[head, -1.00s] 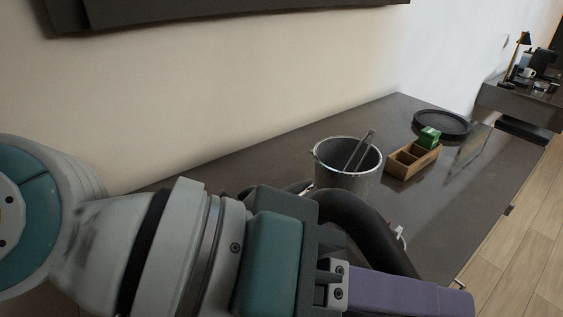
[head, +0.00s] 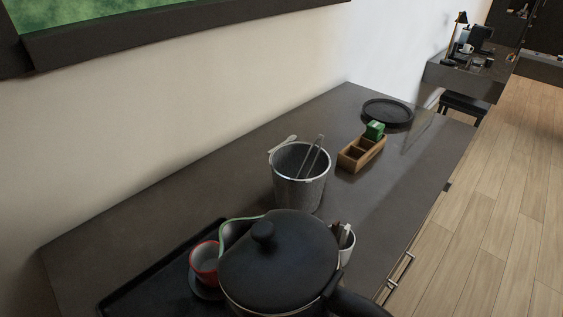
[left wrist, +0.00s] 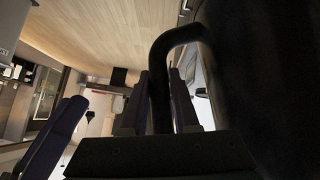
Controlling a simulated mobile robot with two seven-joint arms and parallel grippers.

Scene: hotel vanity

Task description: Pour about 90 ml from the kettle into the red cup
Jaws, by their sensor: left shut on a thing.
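The black kettle (head: 280,262) is large in the lower middle of the head view, lid up and roughly level. Its spout (head: 232,232) points left, close to the red cup (head: 205,262). The cup is upright on a dark saucer (head: 207,291); I cannot tell the liquid level in it. The kettle's handle runs off the bottom edge. In the left wrist view, my left gripper (left wrist: 158,100) is shut on the black handle (left wrist: 162,62), with purple fingers on either side. Another purple finger-like part, perhaps my right gripper (left wrist: 50,142), shows at lower left; its opening is unclear.
A black tray (head: 150,285) lies under the cup. A white cup with packets (head: 346,245) stands right of the kettle. Behind are an ice bucket with tongs (head: 298,185), a wooden box (head: 360,155) and a round black tray (head: 388,112). The dark counter between them is clear.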

